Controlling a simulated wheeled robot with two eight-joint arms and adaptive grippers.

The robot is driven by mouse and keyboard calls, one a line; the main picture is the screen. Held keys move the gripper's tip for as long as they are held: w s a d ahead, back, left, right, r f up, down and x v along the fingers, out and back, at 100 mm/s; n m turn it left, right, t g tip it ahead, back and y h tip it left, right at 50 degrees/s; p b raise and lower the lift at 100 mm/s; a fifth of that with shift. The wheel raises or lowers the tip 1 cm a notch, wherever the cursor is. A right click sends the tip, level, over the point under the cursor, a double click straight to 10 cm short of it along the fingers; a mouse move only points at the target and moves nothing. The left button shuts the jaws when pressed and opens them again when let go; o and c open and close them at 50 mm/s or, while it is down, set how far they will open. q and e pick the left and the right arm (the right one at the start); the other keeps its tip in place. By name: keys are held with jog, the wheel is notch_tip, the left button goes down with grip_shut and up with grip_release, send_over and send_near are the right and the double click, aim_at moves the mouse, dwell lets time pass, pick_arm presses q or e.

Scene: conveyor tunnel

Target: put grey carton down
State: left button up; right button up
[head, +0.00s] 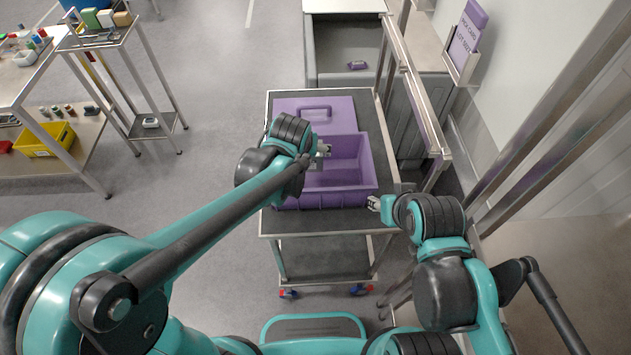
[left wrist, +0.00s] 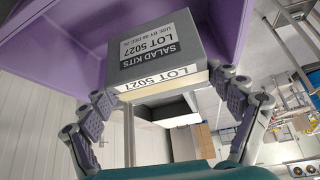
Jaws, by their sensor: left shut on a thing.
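The grey carton (left wrist: 165,48) has a "SALAD KITS LOT 5027" label and shows in the left wrist view between the fingers of my left gripper (left wrist: 167,90). The fingers are shut on its two sides. Purple walls of the tote (left wrist: 60,38) surround its far side there. In the head view my left gripper (head: 320,158) is over the open purple tote (head: 325,198), at its left part; I cannot make out the carton there, nor whether it touches the tote floor. My right gripper (head: 375,203) is beside the tote's front right corner; its opening is too small to judge.
The tote stands on a dark-topped metal cart (head: 290,222), with a purple lid (head: 295,108) behind it. A metal rail (head: 410,85) runs along the right. Side tables stand at left, with clear floor between.

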pick_arm(q)
notch_tip(320, 180, down, 9)
jog(key=b, duration=0.2)
jog(key=shift+f+b, duration=0.2)
jog(key=shift+b, duration=0.2)
jog(key=shift+s, duration=0.1)
jog(key=o, duration=1.4)
jog(key=shift+o, duration=0.2)
